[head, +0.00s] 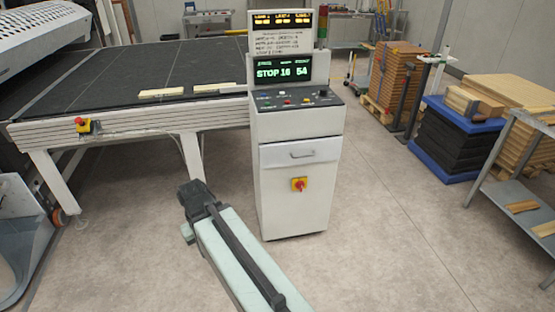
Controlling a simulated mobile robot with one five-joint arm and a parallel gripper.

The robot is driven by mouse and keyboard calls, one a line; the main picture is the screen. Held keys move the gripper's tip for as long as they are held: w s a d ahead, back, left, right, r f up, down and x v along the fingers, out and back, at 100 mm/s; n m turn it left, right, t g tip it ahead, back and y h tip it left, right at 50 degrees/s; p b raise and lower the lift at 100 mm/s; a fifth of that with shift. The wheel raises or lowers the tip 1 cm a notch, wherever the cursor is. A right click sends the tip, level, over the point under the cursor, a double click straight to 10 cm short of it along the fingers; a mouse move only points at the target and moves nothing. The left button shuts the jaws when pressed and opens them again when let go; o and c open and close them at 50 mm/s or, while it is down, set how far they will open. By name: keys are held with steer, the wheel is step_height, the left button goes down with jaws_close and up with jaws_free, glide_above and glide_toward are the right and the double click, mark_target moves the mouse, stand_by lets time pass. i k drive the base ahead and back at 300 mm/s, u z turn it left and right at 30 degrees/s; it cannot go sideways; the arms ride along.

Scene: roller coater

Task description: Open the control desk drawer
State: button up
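The control desk (294,210) is a white upright cabinet with a sloped button panel and lit displays on top. Its drawer (300,152) is the pale front below the panel, with a grey bar handle (302,155). The drawer looks closed, flush or nearly flush with the cabinet. My gripper (193,190) is dark, at the end of my pale arm, left of the desk and lower than the handle. It is apart from the drawer, and its fingers cannot be made out.
A dark conveyor bed (140,70) on white legs stands behind and left of the desk. Its red stop button (82,125) is on the front rail. Board stacks (450,135) and a metal table (519,175) stand at right. The floor before and right of the desk is clear.

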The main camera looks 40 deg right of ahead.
mark_target(276, 154)
steer(key=u, duration=0.3)
steer(key=i, duration=1.5)
